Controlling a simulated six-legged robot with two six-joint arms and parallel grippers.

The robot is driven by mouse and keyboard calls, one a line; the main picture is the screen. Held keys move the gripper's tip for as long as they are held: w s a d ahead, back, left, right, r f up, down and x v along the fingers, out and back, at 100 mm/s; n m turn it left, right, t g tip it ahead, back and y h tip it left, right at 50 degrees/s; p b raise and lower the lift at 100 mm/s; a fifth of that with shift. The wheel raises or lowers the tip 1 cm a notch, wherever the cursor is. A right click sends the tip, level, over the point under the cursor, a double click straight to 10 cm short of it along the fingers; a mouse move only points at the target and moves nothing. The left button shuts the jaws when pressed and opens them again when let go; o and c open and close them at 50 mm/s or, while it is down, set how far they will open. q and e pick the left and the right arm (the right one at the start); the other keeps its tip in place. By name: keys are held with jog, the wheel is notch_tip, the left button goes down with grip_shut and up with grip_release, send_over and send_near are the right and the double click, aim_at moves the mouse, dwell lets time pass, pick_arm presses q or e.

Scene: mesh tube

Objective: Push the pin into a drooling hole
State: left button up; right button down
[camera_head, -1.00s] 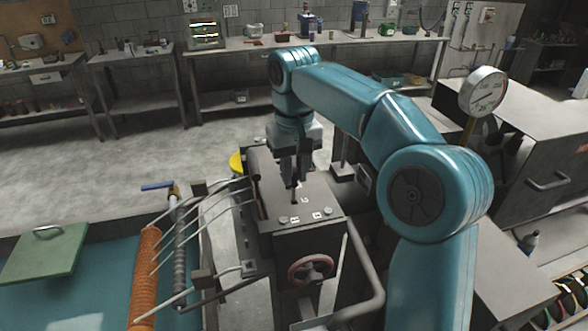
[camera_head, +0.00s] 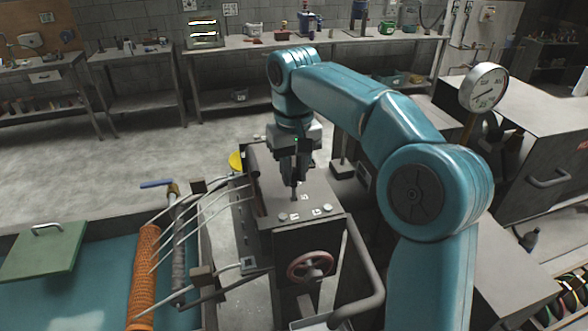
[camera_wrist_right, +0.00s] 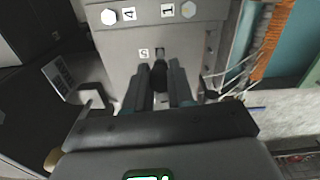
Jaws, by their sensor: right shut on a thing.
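My right gripper (camera_head: 294,178) points down over the top plate (camera_head: 265,208) of a grey metal block. Its fingers are shut on a dark, slim pin (camera_head: 294,194), held upright with its lower end at or just above the plate. In the right wrist view the two fingers (camera_wrist_right: 161,88) flank the dark pin (camera_wrist_right: 160,74). I cannot tell whether the pin's end is in a hole, and no dripping is clear. My left gripper is out of view.
A red handwheel (camera_head: 310,266) is on the block's front. An orange mesh tube (camera_head: 145,272) and curved thin tubes lie to its left. A pressure gauge (camera_head: 483,88) stands at right. Bolt heads (camera_wrist_right: 108,16) stick up from the plate.

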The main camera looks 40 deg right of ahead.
aim_at(294, 185)
jog(key=shift+f+b, duration=1.4)
jog(key=shift+f, duration=0.5)
dwell(1.3)
jog(key=c, duration=0.9)
grip_release()
